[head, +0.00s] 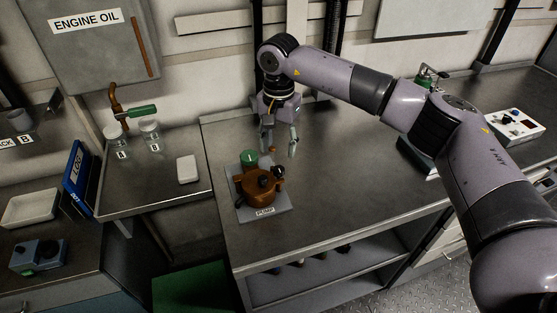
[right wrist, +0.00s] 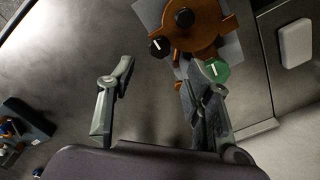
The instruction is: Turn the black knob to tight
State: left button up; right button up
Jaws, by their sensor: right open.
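A copper-brown round pump body (head: 257,190) sits on a grey plate (head: 243,211) near the left end of the bench. The black knob (head: 279,172) is on its right side in the head view. In the right wrist view the black knob (right wrist: 159,47) shows a white mark, ahead of the gap between the fingertips. A green knob (head: 249,157) is at the back of the pump; in the right wrist view it (right wrist: 216,69) is beside the right-hand finger. My right gripper (head: 279,147) is open and empty, pointing down behind the black knob. My left gripper is out of view.
A side table with two jars (head: 150,131) and a white box (head: 187,169) is at left. A green-topped device (head: 428,77) stands farther right, partly behind my right arm. The bench middle (head: 335,170) is clear.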

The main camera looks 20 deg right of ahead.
aim_at(279, 169)
jog(key=f, duration=0.2)
jog(key=f+p, duration=0.1)
jog(key=f, duration=0.2)
jog(key=shift+s, duration=0.2)
notch_tip(279, 169, down, 2)
jog(key=shift+w+f+p, duration=0.1)
jog(key=shift+f+p, duration=0.1)
jog(key=shift+p, duration=0.3)
jog(key=shift+f, duration=0.1)
jog(key=c, duration=0.6)
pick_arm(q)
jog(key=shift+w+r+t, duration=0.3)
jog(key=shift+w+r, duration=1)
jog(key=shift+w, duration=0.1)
pick_arm(e)
grip_shut()
